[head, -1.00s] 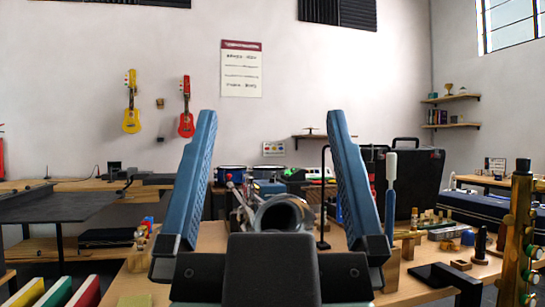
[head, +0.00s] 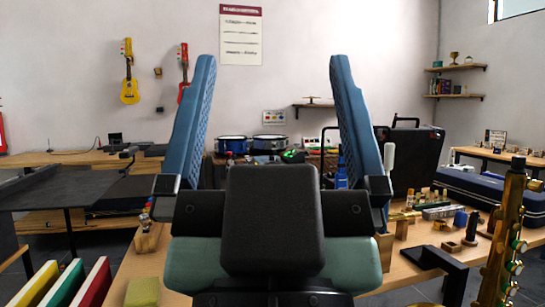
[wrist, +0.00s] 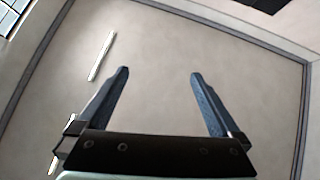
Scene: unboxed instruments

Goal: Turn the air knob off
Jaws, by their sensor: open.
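My gripper (head: 273,62) is open and empty, its two blue fingers pointing up in the middle of the head view. It also shows in the wrist view (wrist: 160,75), with only the ceiling and a light strip beyond it. I cannot make out an air knob in either view. A small pale panel with coloured marks (head: 273,117) is on the back wall between the fingers, well beyond them. I cannot tell whether the knob is on it. The gripper's dark body hides the middle of the near workbench (head: 128,268).
Small tools and blocks stand on the workbench at right, near a black bracket (head: 440,262) and an upright brass instrument (head: 503,240). A black case (head: 412,155) stands behind. Coloured boards (head: 65,285) are at front left. The air above the bench looks free.

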